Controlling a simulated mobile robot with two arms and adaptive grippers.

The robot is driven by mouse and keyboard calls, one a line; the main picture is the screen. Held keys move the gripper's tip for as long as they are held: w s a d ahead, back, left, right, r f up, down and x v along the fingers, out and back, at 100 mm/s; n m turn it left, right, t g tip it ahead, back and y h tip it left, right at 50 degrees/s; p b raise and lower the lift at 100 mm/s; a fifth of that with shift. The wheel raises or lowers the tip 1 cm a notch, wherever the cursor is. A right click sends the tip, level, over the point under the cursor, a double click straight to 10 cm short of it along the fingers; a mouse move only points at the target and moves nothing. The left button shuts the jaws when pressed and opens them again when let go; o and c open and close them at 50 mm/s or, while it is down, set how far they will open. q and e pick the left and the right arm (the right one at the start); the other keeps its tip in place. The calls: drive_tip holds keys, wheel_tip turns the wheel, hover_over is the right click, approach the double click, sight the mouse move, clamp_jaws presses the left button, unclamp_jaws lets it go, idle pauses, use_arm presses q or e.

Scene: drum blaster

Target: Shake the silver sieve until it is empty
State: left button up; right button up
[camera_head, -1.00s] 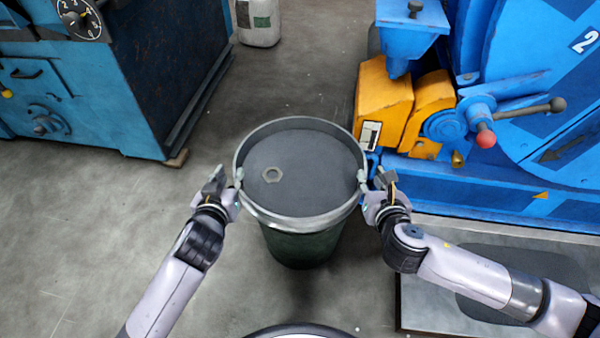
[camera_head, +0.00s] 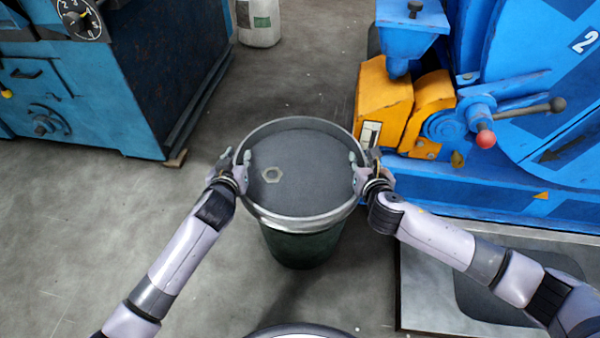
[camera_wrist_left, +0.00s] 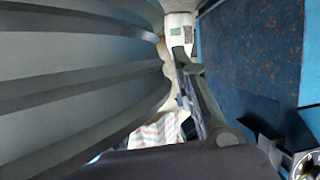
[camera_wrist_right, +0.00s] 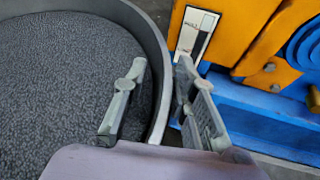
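The round silver sieve (camera_head: 300,222) sits level on top of a dark green bin (camera_head: 303,250). My left gripper (camera_head: 234,160) is at the left rim, one finger inside and one outside, apart. In the left wrist view one finger shows beside a dark ribbed wall; the other is hidden. My right gripper (camera_head: 364,160) is at the right rim. In the right wrist view its open fingers (camera_wrist_right: 160,105) stand on either side of the rim, with gaps to it.
A blue machine with orange parts (camera_head: 385,100) and a red-knobbed lever (camera_head: 485,138) stands close on the right. A blue cabinet (camera_head: 100,80) stands at the left. A white canister (camera_head: 258,25) is behind. The floor left of the bin is clear.

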use_arm(q)
clamp_jaws()
use_arm(e)
clamp_jaws()
idle(0.5)
use_arm(q)
drive_tip(key=shift+r, duration=0.2)
use_arm(e)
drive_tip(key=shift+r, duration=0.2)
